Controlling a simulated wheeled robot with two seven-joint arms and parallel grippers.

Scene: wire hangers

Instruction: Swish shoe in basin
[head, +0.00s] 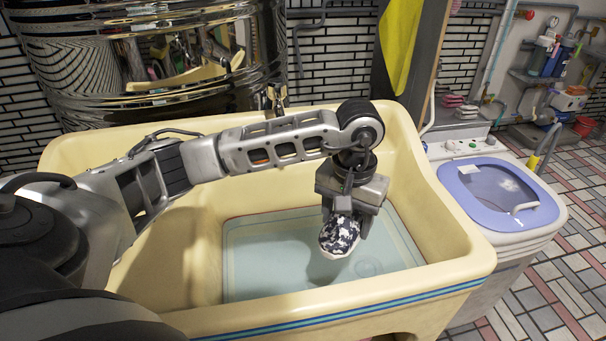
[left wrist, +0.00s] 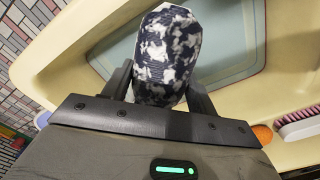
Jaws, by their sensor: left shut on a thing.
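A shoe (head: 340,236) with a dark blue and white mottled pattern hangs below my left gripper (head: 345,215), inside the cream basin (head: 190,265). My left gripper is shut on the shoe. In the left wrist view the shoe (left wrist: 166,55) sits between the two fingers (left wrist: 165,85), with the basin floor behind it. The basin has a pale blue-green floor with stripes, and I cannot tell from the pictures how high the shoe is above it or whether it touches water. My right gripper is not in view.
A washing machine (head: 500,195) with a blue-violet lid stands right of the basin. A shiny metal drum (head: 150,60) is behind it. A pink-bristled brush (left wrist: 300,124) and an orange thing (left wrist: 263,134) show at the right in the left wrist view. Basin walls surround the shoe.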

